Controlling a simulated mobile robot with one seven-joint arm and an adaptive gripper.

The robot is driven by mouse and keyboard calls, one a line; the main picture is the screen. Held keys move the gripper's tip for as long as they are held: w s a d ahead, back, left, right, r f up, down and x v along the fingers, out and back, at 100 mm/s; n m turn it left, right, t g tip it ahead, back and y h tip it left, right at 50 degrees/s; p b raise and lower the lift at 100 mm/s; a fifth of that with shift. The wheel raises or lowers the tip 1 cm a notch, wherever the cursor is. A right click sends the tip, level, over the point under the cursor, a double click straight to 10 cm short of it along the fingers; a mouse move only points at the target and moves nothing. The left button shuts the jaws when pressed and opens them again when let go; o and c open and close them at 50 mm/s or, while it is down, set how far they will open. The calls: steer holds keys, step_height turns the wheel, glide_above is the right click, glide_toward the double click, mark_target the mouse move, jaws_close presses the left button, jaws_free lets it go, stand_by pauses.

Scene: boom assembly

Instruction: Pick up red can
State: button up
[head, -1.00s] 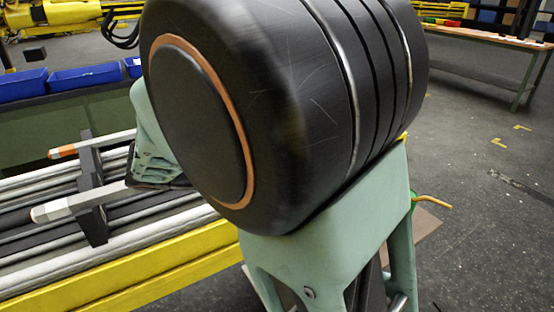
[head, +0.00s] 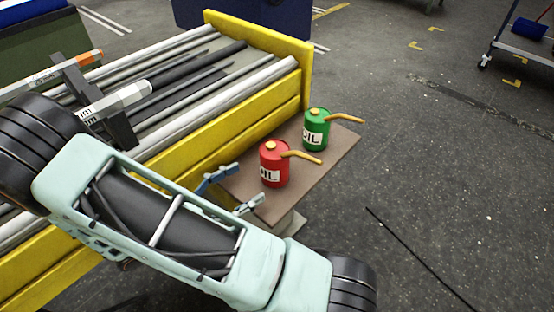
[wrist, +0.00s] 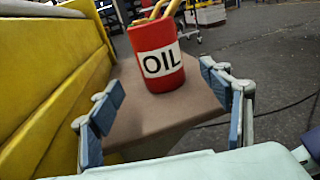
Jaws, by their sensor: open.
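The red can (head: 274,163) stands upright on a small brown table, with a white OIL label, an orange cap and an orange spout pointing right. It also shows in the wrist view (wrist: 168,82), ahead of and between my fingers. My gripper (head: 232,192) is open at the table's near left edge, just short of the red can and apart from it. In the wrist view my gripper (wrist: 163,108) has blue-padded fingers spread left and right with nothing between the pads. The can's back side is hidden.
A green oil can (head: 316,130) stands behind and right of the red one on the brown table (head: 338,155). A yellow-sided rack (head: 205,155) holding metal bars runs close along the left. The floor to the right is mostly clear, with a dark cable (head: 420,258).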

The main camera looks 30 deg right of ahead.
mark_target(264, 173)
steer(key=d, duration=0.4)
steer(key=shift+w, duration=0.2)
steer(key=d, duration=0.1)
steer(key=d+b, duration=0.1)
steer(key=d, duration=0.1)
steer(key=w+d, duration=0.1)
steer(key=d, duration=0.1)
steer(key=shift+r+b, duration=0.25)
steer(key=shift+b, duration=0.15)
steer(key=shift+c, duration=0.3)
steer(key=c, duration=1.3)
steer(key=shift+r, duration=0.1)
